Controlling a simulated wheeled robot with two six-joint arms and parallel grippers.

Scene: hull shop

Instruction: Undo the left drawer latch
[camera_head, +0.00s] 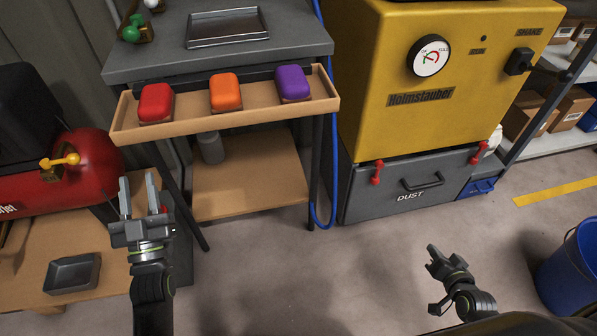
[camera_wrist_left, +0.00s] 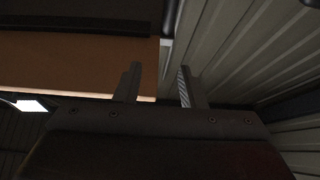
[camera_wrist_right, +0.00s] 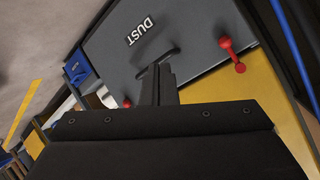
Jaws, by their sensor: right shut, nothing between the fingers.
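The grey dust drawer (camera_head: 358,205) sits under the yellow machine, marked DUST, with a dark handle (camera_head: 423,182). The red left latch (camera_head: 376,172) stands roughly upright near the drawer's top left corner; it also shows in the right wrist view (camera_wrist_right: 232,55), where the picture is turned over. The red right latch (camera_head: 478,153) is at the drawer's top right. My right gripper (camera_head: 438,265) is shut and empty, in front of and apart from the drawer; its fingers (camera_wrist_right: 157,88) overlap the handle in the right wrist view. My left gripper (camera_head: 139,188) is open and empty, far left of the drawer.
A wooden tray (camera_head: 190,118) with red, orange and purple boxes juts from the grey bench near my left gripper. A blue hose (camera_head: 331,150) hangs left of the machine. A blue bucket (camera_head: 570,270) stands at right. The floor before the drawer is clear.

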